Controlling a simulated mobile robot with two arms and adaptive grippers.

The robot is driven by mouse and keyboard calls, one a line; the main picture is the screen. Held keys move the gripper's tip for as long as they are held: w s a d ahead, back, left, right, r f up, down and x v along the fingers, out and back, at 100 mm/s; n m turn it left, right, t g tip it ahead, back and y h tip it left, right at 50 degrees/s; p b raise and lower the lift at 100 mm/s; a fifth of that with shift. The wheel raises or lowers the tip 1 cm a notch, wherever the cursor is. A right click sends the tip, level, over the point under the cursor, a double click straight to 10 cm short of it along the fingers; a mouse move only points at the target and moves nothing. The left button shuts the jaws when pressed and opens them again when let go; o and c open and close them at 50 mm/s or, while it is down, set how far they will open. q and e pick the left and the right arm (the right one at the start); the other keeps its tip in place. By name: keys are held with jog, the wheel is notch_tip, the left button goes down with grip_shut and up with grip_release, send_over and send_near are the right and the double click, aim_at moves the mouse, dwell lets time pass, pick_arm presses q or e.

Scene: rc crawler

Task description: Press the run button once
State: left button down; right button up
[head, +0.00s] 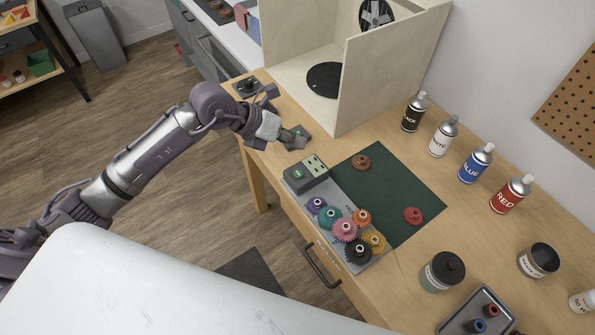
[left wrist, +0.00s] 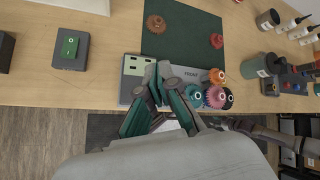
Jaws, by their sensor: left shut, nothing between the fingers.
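A grey gear board (head: 330,205) lies on the wooden table, with a box (head: 318,168) at its far left end. A green button (head: 298,174) shows on this box, beside a pale panel with small dark slots. A separate small dark box (left wrist: 70,62) with a green switch (left wrist: 70,46) stands to its left in the left wrist view. My left gripper (head: 288,135) is shut and empty, held above the table near both boxes. In the left wrist view its fingers (left wrist: 160,80) overlap the gear board's box and hide its button; I see no contact. My right gripper is not in view.
Several coloured gears (head: 345,228) sit on the board. A green mat (head: 385,185) beside it holds a brown gear (head: 362,162) and a red gear (head: 413,215). A wooden booth (head: 375,85) stands behind; paint bottles (head: 470,166) line the back right.

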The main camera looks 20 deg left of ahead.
aim_at(296, 173)
pick_arm(q)
jog(key=shift+f, duration=0.15)
notch_tip(296, 173, down, 9)
jog(key=b, duration=0.6)
jog(key=shift+r, duration=0.2)
jog(key=shift+b, duration=0.3)
dwell(0.8)
jog(key=shift+f, duration=0.4)
jog(key=shift+f+b, duration=0.45)
jog(key=shift+b, duration=0.15)
dwell(0.5)
jog(key=shift+r, duration=0.15)
jog(key=shift+r+p, duration=0.65)
jog(key=shift+r, duration=0.1)
